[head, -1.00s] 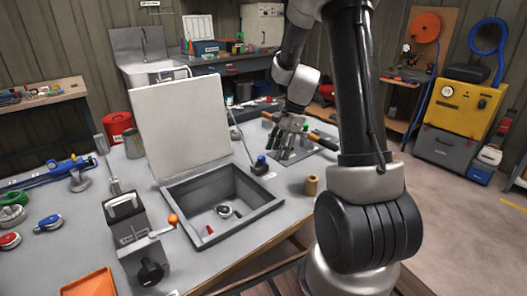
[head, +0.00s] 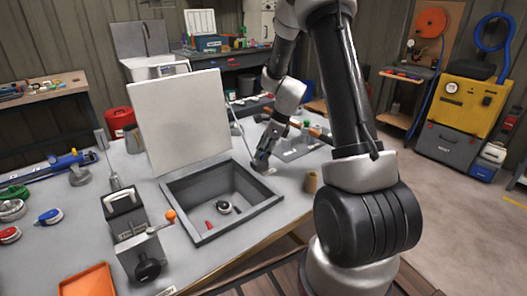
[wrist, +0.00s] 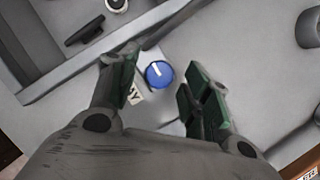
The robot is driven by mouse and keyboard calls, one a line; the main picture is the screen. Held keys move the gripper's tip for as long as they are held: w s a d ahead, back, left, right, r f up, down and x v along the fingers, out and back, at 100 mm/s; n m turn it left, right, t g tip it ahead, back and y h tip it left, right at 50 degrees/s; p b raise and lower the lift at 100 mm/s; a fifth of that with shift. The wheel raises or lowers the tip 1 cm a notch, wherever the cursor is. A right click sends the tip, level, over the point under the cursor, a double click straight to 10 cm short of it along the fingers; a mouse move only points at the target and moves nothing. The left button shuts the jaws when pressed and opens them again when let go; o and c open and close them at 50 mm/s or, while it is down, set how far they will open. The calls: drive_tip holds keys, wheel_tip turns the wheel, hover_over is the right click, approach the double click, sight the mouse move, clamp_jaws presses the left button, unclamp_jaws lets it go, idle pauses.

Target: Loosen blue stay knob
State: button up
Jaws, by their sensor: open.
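The blue stay knob (wrist: 160,74) is a round blue knob with a white line on its top, seen in the wrist view. A partly covered label (wrist: 134,95) with dark letters lies beside it. My gripper (wrist: 157,84) is open, with one green-padded finger on each side of the knob and gaps between pads and knob. In the head view my gripper (head: 262,161) points down at the right rear corner of the open box and hides most of the knob. A raised pale lid (head: 182,122) stands at the back of the box, with a thin stay rod (head: 241,135) beside it.
A brown cylinder (head: 311,182) stands to the right. A crank device with an orange knob (head: 169,216) stands front left.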

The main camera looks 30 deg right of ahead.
drive_tip(key=shift+f, duration=0.1)
drive_tip(key=c, duration=1)
drive_tip(key=shift+n, duration=0.3)
drive_tip(key=n+g, duration=0.1)
drive_tip(key=n, duration=0.3)
drive_tip(key=shift+w+n+g+y, duration=0.2)
drive_tip(key=shift+n+g+y, duration=0.1)
drive_tip(key=shift+g+y, duration=0.1)
drive_tip(key=n+g, duration=0.1)
drive_tip(key=n, duration=0.1)
drive_tip(key=n+g, duration=0.1)
drive_tip(key=n, duration=0.2)
drive_tip(key=shift+w+n, duration=0.15)
drive_tip(key=shift+n, duration=0.15)
drive_tip(key=n+g, duration=0.1)
drive_tip(key=n, duration=0.2)
drive_tip(key=n+g+h, duration=0.1)
drive_tip(key=n, duration=0.2)
drive_tip(key=shift+w+a+h, duration=0.1)
drive_tip(key=shift+w+h, duration=0.05)
drive_tip(key=shift+h, duration=0.15)
drive_tip(key=n+h, duration=0.1)
drive_tip(key=n, duration=0.2)
drive_tip(key=n+g+h, duration=0.1)
drive_tip(key=n, duration=0.3)
drive_tip(key=shift+a, duration=0.2)
drive_tip(key=shift+h, duration=0.3)
